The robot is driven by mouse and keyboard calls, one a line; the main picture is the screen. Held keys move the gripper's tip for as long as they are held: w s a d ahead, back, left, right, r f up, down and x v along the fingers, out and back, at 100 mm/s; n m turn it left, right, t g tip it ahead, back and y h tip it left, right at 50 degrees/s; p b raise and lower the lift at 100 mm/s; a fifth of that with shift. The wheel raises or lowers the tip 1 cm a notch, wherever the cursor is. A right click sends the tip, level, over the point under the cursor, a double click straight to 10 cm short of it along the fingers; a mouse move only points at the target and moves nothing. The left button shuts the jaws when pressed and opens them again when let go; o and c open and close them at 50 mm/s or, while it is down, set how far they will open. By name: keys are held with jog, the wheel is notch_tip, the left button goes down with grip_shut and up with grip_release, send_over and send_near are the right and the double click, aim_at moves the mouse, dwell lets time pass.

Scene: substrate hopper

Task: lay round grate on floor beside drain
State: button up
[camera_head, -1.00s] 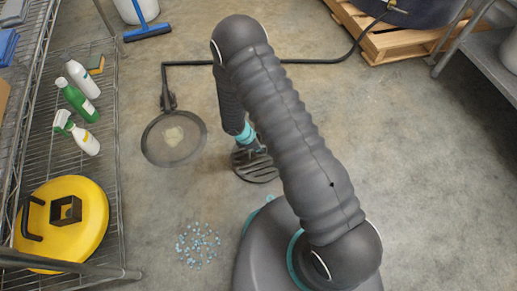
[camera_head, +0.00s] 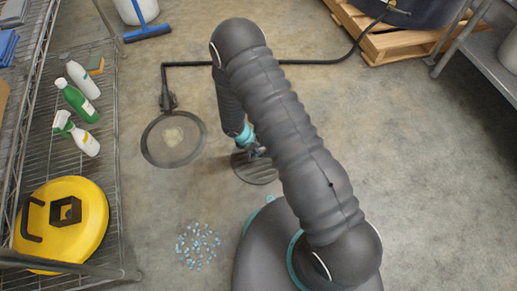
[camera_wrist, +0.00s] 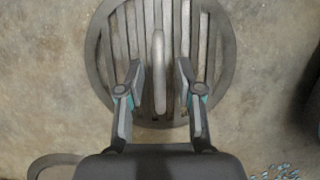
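The round grate (camera_head: 256,175), grey metal with parallel slats, appears to lie flat on the floor, right of and a little nearer than the drain (camera_head: 174,153). The two are apart in the head view. The drain is a dark round opening with a pale patch inside. In the wrist view the grate (camera_wrist: 101,55) shows its raised bar handle (camera_wrist: 159,72). My gripper (camera_wrist: 160,72) is open, with one finger on each side of the handle and gaps between. In the head view my arm hides part of the grate's far edge.
A wire shelf (camera_head: 119,215) on the left holds bottles and a yellow round lid (camera_head: 88,225). Pale blue bits (camera_head: 198,246) lie on the floor. Floor at the right is clear.

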jog(key=p+v, duration=0.1)
jog(key=v, duration=1)
jog(key=shift+r+p, duration=0.3)
jog(key=shift+p, duration=0.1)
jog(key=d+r+m+y, duration=0.1)
jog(key=d+r+m, duration=0.25)
jog(key=r, duration=0.65)
jog(key=d+r+m+t, duration=0.1)
jog(key=d+r+m, duration=0.25)
jog(key=r, duration=0.55)
jog(key=d+r+m+y, duration=0.1)
jog(key=d+r+m, duration=0.25)
jog(key=r, duration=0.65)
jog(key=s+d+r+m+t+y, duration=0.1)
jog(key=s+d+r+m, duration=0.3)
jog(key=s+r, duration=0.3)
jog(key=s+d+r+m+t+y, duration=0.1)
jog(key=s+d+r+m, duration=0.3)
jog(key=s, duration=0.8)
notch_tip(320, 180, up, 5)
jog(key=m+t, duration=0.1)
jog(key=m, duration=0.1)
jog(key=shift+s+d+f+m, duration=0.15)
jog(key=shift+s+m, duration=0.2)
jog(key=shift+s, duration=0.05)
